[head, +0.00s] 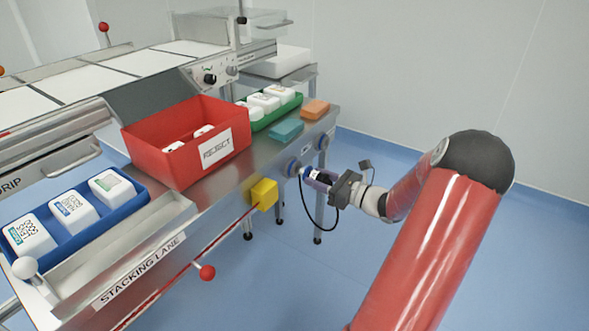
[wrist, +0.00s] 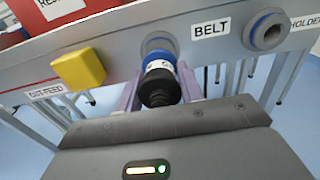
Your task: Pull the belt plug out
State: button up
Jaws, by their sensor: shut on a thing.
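The belt plug (wrist: 159,84) has a black body, a white band and a blue ring. It is in front of the round grey socket (wrist: 157,44) beside the BELT label (wrist: 211,30). My gripper (wrist: 160,88) is shut on the plug, with one finger on each side. In the head view the plug (head: 311,174) sits between my gripper (head: 320,179) and the socket (head: 292,167) on the table's side. A black cable hangs in a loop below it. I cannot tell whether the plug's tip is still inside the socket.
A second socket with a blue ring (wrist: 267,31) is empty, near the HOLDER label (wrist: 304,22). A yellow block (wrist: 79,69) sticks out left of the plug. A red REJECT bin (head: 184,150) stands on the table above. The floor at right is clear.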

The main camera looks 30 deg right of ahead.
jog(key=shift+s+d, duration=0.15)
jog(key=shift+s, duration=0.2)
jog(key=shift+s, duration=0.1)
jog(key=shift+p+v, duration=0.4)
jog(key=shift+v, duration=1.5)
